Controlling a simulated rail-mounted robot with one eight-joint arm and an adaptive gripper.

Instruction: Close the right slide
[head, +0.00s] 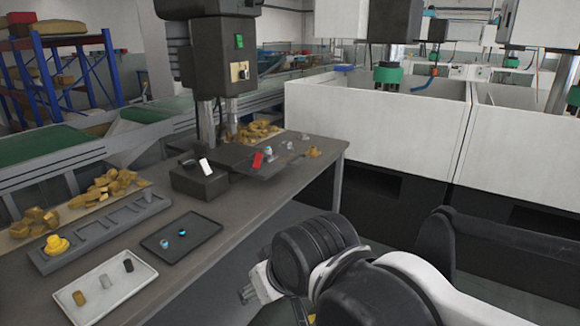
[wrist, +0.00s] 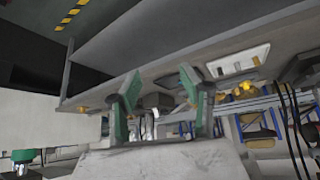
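I cannot make out for certain which part is the right slide. Two large white machine enclosures stand at the back right in the head view, the left one (head: 375,125) and the right one (head: 525,150), both open at the top. A green-collared spindle (head: 388,74) hangs over the left one. In the wrist view my gripper (wrist: 160,78) is open, its two green-padded fingers well apart with nothing between them. In the head view my arm fills the bottom right, and my gripper's fingertips cannot be made out.
A grey workbench (head: 232,225) fills the left and middle. It bears a white tray (head: 79,312), a black tray (head: 155,252), a grey fixture with a yellow part (head: 56,245) and a drill press (head: 210,60). Floor shows between bench and enclosures.

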